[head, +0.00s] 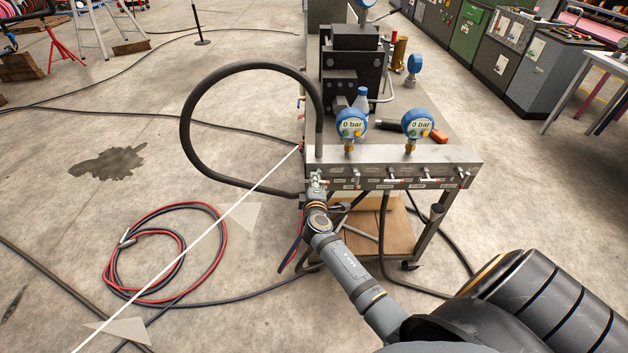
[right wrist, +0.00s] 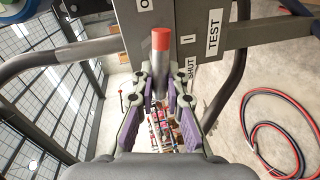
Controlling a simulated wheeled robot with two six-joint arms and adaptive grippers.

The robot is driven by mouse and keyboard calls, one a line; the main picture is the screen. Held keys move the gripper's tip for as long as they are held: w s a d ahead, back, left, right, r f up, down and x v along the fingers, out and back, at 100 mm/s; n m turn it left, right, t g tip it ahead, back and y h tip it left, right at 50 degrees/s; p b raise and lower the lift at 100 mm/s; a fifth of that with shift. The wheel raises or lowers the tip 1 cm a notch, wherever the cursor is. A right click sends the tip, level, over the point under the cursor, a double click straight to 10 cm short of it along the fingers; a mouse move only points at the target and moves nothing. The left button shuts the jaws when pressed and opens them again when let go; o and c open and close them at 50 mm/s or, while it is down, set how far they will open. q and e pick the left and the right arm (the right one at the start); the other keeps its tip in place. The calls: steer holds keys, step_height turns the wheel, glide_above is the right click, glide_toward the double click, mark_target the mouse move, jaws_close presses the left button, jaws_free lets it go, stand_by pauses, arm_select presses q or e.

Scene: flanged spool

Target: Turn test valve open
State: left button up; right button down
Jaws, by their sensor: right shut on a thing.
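The test valve (head: 317,181) is at the left end of the grey manifold bar (head: 262,157) (head: 440,156), partly hidden by my gripper. In the right wrist view its grey lever with a red tip (right wrist: 161,42) stands between my fingers, beside a plate reading "TEST" (right wrist: 214,33) and a "SHUT" label (right wrist: 192,73). My right gripper (head: 316,190) reaches the valve from the front and is shut on the lever; its purple-padded fingers also show in the wrist view (right wrist: 162,82). The lever's exact angle between open and shut is hard to tell. My left gripper is not in view.
Two blue gauges (head: 351,123) (head: 418,122) reading 0 bar stand on the bar. Several other small valves line its front to the right. A black hose (head: 185,120) loops out left. A red and black hose coil (head: 222,235) lies on the floor.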

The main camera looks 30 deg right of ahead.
steer(key=shift+f+n, duration=0.2)
steer(key=shift+n, duration=0.4)
steer(key=c, duration=1.4)
jaws_free()
steer(key=shift+h, duration=0.3)
steer(key=v, duration=1.2)
steer(key=shift+r, duration=0.15)
